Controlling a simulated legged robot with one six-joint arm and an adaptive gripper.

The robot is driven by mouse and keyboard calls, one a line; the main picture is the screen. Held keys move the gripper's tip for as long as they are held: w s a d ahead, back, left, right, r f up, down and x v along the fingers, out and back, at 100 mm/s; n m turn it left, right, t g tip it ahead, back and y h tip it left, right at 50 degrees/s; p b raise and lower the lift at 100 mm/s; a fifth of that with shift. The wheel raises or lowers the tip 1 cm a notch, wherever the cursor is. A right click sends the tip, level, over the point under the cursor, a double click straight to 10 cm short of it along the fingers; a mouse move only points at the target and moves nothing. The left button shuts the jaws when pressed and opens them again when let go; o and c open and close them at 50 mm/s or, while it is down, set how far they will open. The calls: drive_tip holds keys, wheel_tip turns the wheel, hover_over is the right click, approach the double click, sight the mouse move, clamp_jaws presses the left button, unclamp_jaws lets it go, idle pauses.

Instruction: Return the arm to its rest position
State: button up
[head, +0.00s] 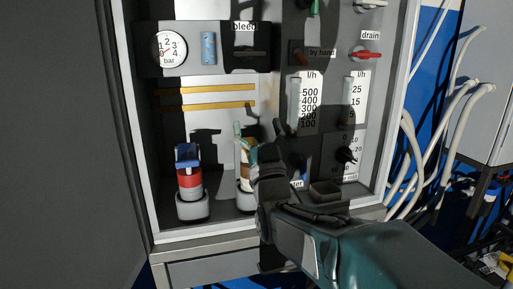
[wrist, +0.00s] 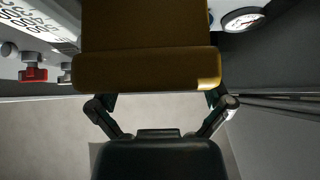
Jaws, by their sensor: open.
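My arm reaches from the lower right in the head view. My gripper (head: 262,135) is in front of the open cabinet, its fingers spread and pointing up. It partly covers a white and brown bottle (head: 243,180) in a grey holder; whether they touch I cannot tell. In the wrist view my gripper's finger links (wrist: 160,110) stand apart. A brown block with a yellowish edge (wrist: 150,68) lies close in front and hides the fingertips.
A blue-topped bottle with a red band (head: 188,178) stands in a holder to the left. The cabinet (head: 210,235) has a pressure gauge (head: 169,49), flow scales (head: 309,104) and a red drain valve (head: 366,54). White hoses (head: 440,150) hang at the right.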

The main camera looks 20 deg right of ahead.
drive_tip(key=shift+r, duration=1.35)
drive_tip(key=shift+f, duration=0.1)
drive_tip(key=s+f+g, duration=2)
drive_tip(key=s+f, duration=0.5)
drive_tip(key=f, duration=0.3)
drive_tip(key=shift+f+g, duration=0.25)
drive_tip(key=shift+g, duration=0.05)
